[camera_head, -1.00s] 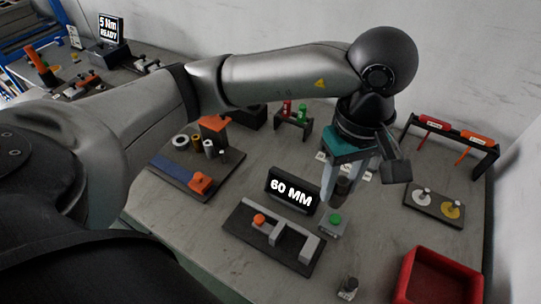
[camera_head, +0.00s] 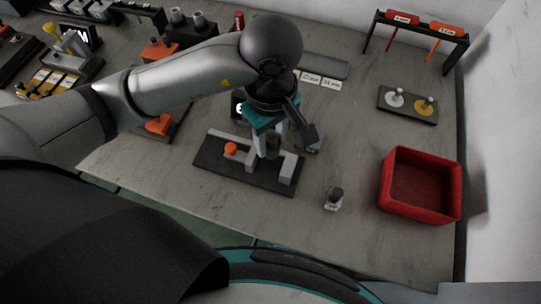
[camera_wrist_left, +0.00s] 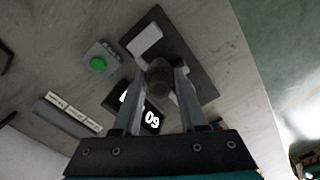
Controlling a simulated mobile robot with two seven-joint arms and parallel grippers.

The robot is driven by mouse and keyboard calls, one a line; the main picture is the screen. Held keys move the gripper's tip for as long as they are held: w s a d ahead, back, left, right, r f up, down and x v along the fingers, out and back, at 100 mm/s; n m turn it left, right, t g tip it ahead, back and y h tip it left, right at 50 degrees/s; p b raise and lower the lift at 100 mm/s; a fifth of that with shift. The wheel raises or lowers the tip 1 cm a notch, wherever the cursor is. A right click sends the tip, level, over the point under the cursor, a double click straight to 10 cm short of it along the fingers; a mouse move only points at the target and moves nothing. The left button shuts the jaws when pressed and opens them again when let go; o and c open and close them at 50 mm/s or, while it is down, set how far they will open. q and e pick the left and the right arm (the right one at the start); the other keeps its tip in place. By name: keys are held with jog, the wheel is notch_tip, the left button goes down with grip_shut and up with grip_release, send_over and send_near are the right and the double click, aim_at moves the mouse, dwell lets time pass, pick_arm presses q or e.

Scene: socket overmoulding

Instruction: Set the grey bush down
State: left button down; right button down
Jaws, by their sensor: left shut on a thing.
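My left gripper (camera_head: 270,143) points down over the dark fixture plate (camera_head: 215,165). It is shut on the grey bush (camera_head: 273,150), a dark cylinder between the fingertips. The bush also shows in the left wrist view (camera_wrist_left: 159,77), between the two fingers. The plate carries pale grey blocks (camera_head: 287,168) and an orange knob (camera_head: 230,148). In the head view the bush overlaps the gap between the blocks. I cannot tell whether it touches the plate. My right gripper is not in view.
A red bin (camera_head: 384,185) stands to the right. In the wrist view, a green button box (camera_wrist_left: 98,64) and a number display (camera_wrist_left: 150,118) are close to the fixture.

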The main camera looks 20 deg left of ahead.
aim_at(270, 137)
pick_arm(q)
jog(key=shift+f+b, duration=0.45)
jog(key=shift+f, duration=2.85)
jog(key=shift+f, duration=0.15)
jog(key=c, duration=0.7)
grip_release()
jog(key=shift+c, duration=0.2)
notch_tip(270, 137, up, 12)
jog(key=shift+r+p, duration=0.15)
jog(key=shift+p, duration=0.9)
